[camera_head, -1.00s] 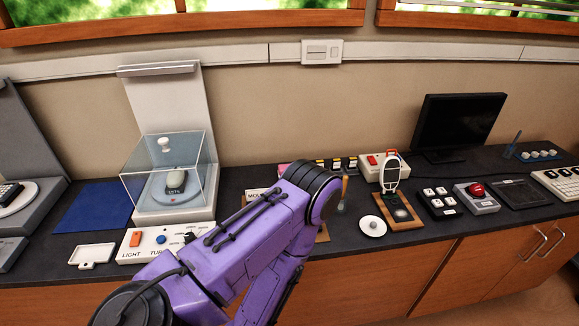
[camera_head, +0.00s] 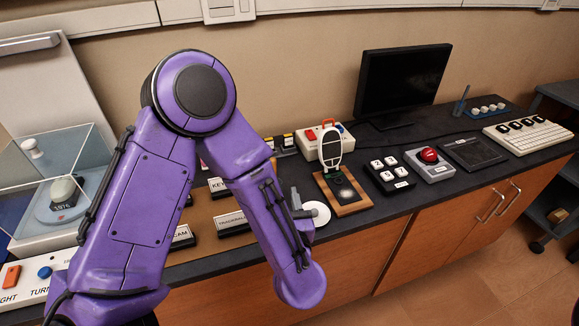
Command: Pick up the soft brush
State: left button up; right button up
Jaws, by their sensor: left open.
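I cannot make out the soft brush now; the spot left of the round white dish (camera_head: 316,212) is behind my purple left arm. My left arm comes in from the left, bends at a high elbow and reaches down over the counter's front edge. Only a small grey part of my left gripper (camera_head: 299,208) shows beside the forearm, close to the dish. Its jaws are open, but the fingertips are mostly hidden. My right gripper is not in view.
A wooden stand with an oval frame (camera_head: 332,148) stands right of the dish. Behind it is a white box with a red switch (camera_head: 312,143). Farther right are a black button pad (camera_head: 388,172), a red button box (camera_head: 429,162) and a monitor (camera_head: 400,82). A glass case (camera_head: 45,180) stands left.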

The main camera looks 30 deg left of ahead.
pick_arm(q)
jog(key=shift+n, duration=0.5)
jog(key=p+x, duration=0.3)
jog(key=x, duration=0.7)
jog(key=shift+s+a+f, duration=0.15)
jog(key=shift+s+a, duration=0.05)
jog(key=shift+s, duration=0.05)
jog(key=shift+w+a, duration=0.1)
jog(key=shift+a, duration=0.1)
jog(key=shift+s, duration=0.3)
jog(key=shift+w, duration=0.1)
grip_shut()
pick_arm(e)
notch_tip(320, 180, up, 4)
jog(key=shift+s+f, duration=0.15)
